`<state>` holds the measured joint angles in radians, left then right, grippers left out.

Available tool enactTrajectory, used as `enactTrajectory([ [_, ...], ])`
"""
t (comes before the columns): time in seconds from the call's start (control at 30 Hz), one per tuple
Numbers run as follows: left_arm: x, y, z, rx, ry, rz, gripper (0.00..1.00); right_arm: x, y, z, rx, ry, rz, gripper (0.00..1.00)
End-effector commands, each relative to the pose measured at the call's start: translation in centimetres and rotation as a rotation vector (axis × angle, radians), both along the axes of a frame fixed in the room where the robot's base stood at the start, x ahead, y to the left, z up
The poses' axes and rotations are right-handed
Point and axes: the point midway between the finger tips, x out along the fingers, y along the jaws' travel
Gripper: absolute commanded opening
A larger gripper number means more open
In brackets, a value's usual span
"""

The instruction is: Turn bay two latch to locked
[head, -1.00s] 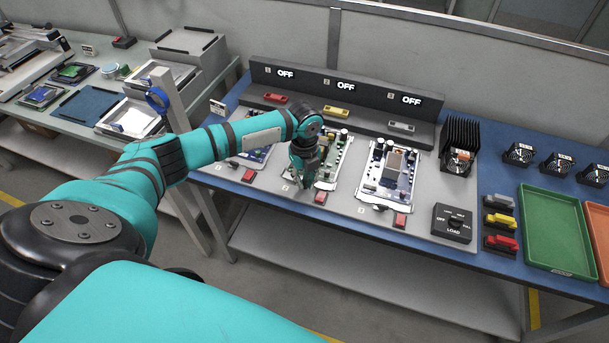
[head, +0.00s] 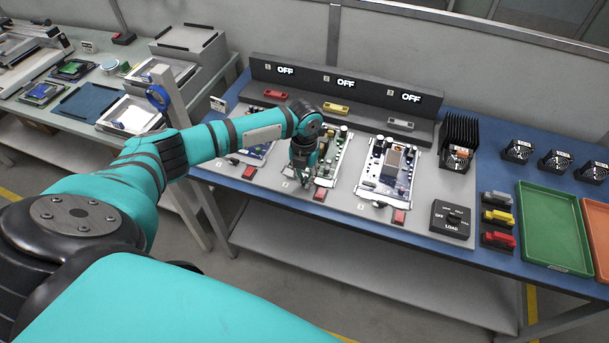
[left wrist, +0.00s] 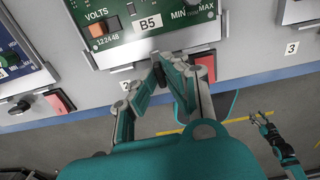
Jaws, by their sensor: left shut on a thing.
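The bay two latch (left wrist: 157,68) is a small dark handle at the front edge of the bay two board (left wrist: 145,30), which carries a "B5" label. My left gripper (left wrist: 160,72) is shut on this latch, its fingers on either side. In the head view my left gripper (head: 303,180) points down at the front of bay two and hides the latch. The exact angle of the latch is hard to tell. My right gripper (left wrist: 262,118) shows at the lower right of the left wrist view, open and empty, away from the panel.
Red buttons sit beside the latches, with bay two's (head: 320,195) just right of my left gripper. Bay three's board (head: 388,168) and the load switch (head: 451,221) lie to the right. The bay displays (head: 346,83) read OFF. A green tray (head: 553,269) stands farther right.

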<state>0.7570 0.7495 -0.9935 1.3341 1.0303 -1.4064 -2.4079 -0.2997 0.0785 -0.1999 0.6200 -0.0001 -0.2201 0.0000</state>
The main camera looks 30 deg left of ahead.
Motion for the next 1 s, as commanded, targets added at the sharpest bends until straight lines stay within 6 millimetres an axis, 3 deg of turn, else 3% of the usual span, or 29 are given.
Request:
enactTrajectory([
  [0.67,0.04,0.00,0.07,0.000,-0.001,-0.057,0.00,-0.01,0.00,0.00,0.000,0.000,0.000,0.40],
  [0.7,0.03,0.01,0.07,0.000,-0.001,-0.057,0.15,-0.01,0.00,0.00,0.000,0.000,0.000,0.40],
  [0.83,0.03,0.01,0.06,0.000,-0.001,-0.056,0.32,-0.01,-0.01,0.00,0.000,0.000,0.000,0.40],
  [1.0,0.02,0.02,0.03,0.000,-0.001,-0.055,0.32,-0.02,-0.01,0.00,0.000,0.000,0.000,0.40],
])
